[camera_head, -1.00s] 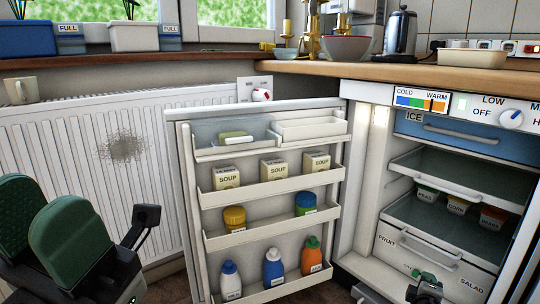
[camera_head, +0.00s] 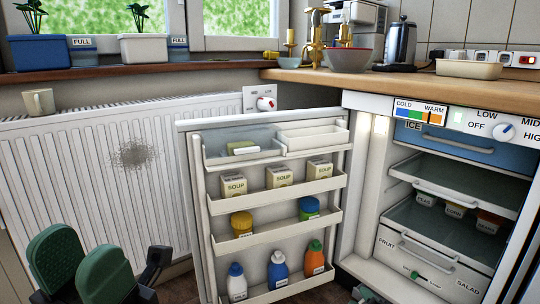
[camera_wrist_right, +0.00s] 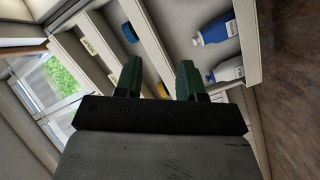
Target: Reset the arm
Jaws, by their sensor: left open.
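My left gripper (camera_head: 80,268) is at the lower left of the head view, low in front of the white radiator. Its two green-padded fingers are apart and nothing is between them. My right gripper (camera_wrist_right: 158,80) shows in the right wrist view with its two green fingers apart and empty. In the head view the right gripper cannot be made out clearly; small dark and green parts show at the bottom, in front of the fridge.
The open fridge door (camera_head: 187,190) stands in the middle, its shelves holding soup cartons (camera_head: 279,177), jars and bottles (camera_head: 278,270). The fridge drawers (camera_head: 425,265) are at the right. The radiator (camera_head: 70,190) is behind the left gripper. The worktop (camera_head: 400,90) runs along the back.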

